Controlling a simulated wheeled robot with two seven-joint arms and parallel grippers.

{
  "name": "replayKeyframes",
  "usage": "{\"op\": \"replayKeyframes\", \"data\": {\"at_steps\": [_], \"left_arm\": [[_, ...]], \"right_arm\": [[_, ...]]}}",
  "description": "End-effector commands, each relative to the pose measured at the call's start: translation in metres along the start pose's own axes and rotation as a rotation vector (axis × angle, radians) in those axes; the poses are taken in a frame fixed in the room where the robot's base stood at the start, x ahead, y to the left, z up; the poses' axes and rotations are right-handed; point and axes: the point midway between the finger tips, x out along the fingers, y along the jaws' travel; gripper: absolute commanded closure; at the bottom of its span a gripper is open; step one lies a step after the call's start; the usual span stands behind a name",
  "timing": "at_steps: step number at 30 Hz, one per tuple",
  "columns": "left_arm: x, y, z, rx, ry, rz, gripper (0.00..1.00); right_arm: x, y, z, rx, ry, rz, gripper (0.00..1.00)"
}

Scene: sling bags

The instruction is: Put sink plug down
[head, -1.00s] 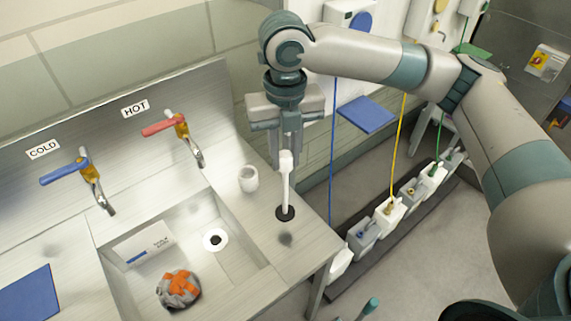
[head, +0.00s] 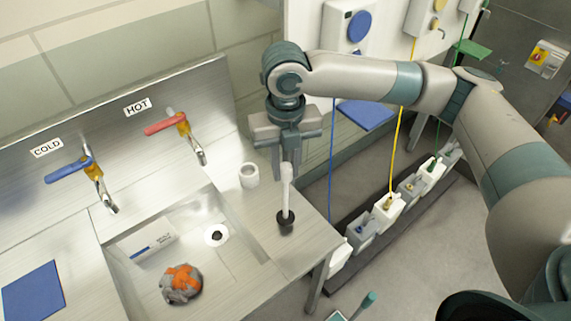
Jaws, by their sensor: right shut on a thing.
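The sink plug (head: 286,200) has a long white handle and a black round base. It is upright over the counter strip to the right of the sink basin. My right gripper (head: 284,172) points down and is shut on the top of the handle. The base is at or very close to the counter surface; I cannot tell for sure if it touches. My left gripper is not in view.
A white cup (head: 249,176) stands on the counter left of the plug. The counter's right edge is close to the plug.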

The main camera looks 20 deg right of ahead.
Motion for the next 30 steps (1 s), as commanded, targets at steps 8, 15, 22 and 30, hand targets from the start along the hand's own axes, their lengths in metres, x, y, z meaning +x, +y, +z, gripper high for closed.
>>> {"op": "replayKeyframes", "data": {"at_steps": [8, 15, 22, 30], "left_arm": [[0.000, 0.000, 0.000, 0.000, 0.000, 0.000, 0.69], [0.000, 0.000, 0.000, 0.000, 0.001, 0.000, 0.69], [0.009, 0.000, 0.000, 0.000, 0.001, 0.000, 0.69], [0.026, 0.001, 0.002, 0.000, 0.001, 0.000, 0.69]], "right_arm": [[0.001, 0.000, 0.000, 0.000, 0.000, 0.000, 0.59], [-0.001, 0.000, 0.000, 0.000, 0.000, 0.000, 0.59], [-0.018, 0.000, 0.001, -0.001, -0.004, 0.000, 0.59], [-0.062, 0.001, 0.001, -0.001, -0.005, 0.002, 0.59]]}}
